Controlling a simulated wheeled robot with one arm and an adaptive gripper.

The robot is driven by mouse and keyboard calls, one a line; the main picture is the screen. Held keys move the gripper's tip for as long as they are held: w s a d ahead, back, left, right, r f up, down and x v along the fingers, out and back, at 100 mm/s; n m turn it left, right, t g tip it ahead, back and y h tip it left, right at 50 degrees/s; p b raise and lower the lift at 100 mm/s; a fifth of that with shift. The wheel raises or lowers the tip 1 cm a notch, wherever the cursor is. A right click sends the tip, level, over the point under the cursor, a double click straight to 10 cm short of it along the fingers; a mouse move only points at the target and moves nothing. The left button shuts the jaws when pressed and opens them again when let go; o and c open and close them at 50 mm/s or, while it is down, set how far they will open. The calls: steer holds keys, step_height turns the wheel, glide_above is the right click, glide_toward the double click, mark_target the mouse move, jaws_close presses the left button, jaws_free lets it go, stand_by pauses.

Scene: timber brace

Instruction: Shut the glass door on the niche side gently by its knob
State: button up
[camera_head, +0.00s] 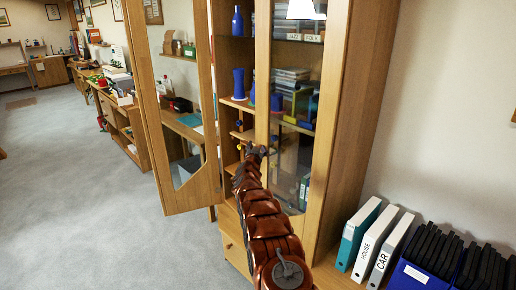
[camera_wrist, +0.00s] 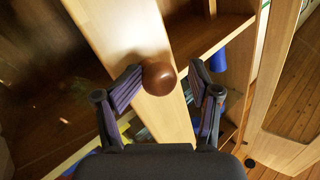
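The cabinet has two glass doors. The left glass door (camera_head: 159,140) stands swung wide open in the head view. The right glass door (camera_head: 262,75) lies across the right half of the cabinet; I cannot tell whether it is fully shut or slightly ajar. My gripper (camera_head: 257,150) is at this door's left stile. In the wrist view a round brown knob (camera_wrist: 158,78) sits on the wooden stile (camera_wrist: 118,30). My gripper (camera_wrist: 166,70) is open with a finger on either side of the knob. The left fingertip is close to it; a gap shows on the right.
Shelves behind the doors hold blue vases (camera_head: 238,83) and books. White and teal binders (camera_head: 367,246) and a blue box (camera_head: 412,275) of dark files stand on a low surface at right. Open grey carpet (camera_head: 80,200) lies at left.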

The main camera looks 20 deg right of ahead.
steer(key=shift+s+a, duration=0.15)
steer(key=shift+s, duration=0.05)
steer(key=shift+s+a+f, duration=0.1)
steer(key=shift+s, duration=0.3)
steer(key=v, duration=1)
steer(key=shift+s+a, duration=0.2)
steer(key=shift+s, duration=0.05)
stand_by(0.5)
